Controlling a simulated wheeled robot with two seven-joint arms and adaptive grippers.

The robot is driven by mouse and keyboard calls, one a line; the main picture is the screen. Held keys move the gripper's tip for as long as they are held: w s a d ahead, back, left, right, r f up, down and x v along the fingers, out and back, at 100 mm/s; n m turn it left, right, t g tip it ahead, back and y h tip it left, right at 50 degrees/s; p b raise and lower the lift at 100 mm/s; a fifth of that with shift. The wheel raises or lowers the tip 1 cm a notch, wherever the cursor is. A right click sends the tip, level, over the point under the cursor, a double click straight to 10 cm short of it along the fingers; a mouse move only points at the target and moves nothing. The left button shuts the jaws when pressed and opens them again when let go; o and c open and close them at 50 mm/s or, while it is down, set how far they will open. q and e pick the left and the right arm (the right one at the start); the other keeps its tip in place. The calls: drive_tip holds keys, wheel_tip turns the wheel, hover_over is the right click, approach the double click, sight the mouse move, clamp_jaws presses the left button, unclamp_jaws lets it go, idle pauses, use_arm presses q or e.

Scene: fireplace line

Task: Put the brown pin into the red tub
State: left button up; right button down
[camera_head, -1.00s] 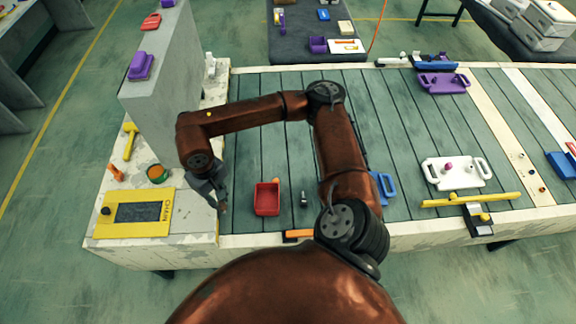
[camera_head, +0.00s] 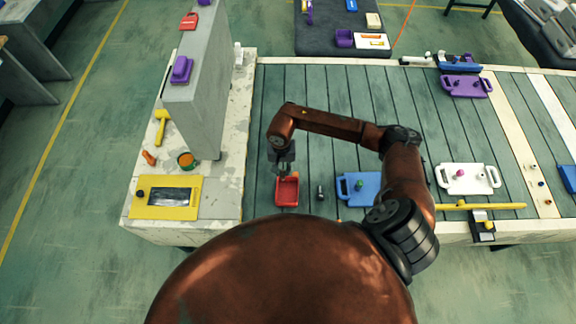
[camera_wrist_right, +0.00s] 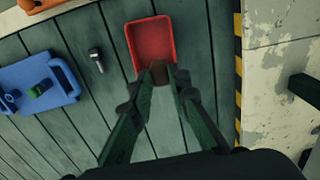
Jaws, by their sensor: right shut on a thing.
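The red tub (camera_head: 287,203) is a small open-topped box on the slatted conveyor. It also shows in the wrist view (camera_wrist_right: 150,40), and its visible floor is empty. My right gripper (camera_head: 284,172) is above the tub's far end in the head view. In the wrist view, the gripper (camera_wrist_right: 161,78) is shut on the brown pin (camera_wrist_right: 158,68), which overlaps the tub's near edge in the picture. I cannot tell how high the pin is above the tub. The pin is hard to make out in the head view. My left gripper is not in view.
A dark metal bolt-like part (camera_head: 320,192) stands right of the tub, then a blue tray (camera_head: 350,190) with a green knob. The conveyor behind the tub is clear.

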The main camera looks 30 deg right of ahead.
use_arm(q)
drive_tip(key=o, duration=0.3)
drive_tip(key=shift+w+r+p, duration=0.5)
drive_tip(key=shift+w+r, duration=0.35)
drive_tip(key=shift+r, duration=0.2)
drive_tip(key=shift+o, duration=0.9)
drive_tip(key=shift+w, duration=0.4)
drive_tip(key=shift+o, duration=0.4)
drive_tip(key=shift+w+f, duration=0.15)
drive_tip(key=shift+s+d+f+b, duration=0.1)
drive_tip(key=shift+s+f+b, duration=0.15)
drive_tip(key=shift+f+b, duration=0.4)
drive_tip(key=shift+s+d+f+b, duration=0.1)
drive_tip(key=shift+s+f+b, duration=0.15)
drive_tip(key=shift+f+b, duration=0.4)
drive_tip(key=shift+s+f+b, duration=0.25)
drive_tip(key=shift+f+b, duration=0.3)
drive_tip(key=shift+b, duration=0.1)
use_arm(e)
wheel_tip(320, 180, down, 10)
drive_tip(key=s+d+m, duration=0.1)
drive_tip(key=shift+d, duration=0.25)
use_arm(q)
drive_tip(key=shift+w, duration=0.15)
use_arm(e)
drive_tip(key=c, duration=1.7)
unclamp_jaws()
drive_tip(key=shift+c, duration=0.2)
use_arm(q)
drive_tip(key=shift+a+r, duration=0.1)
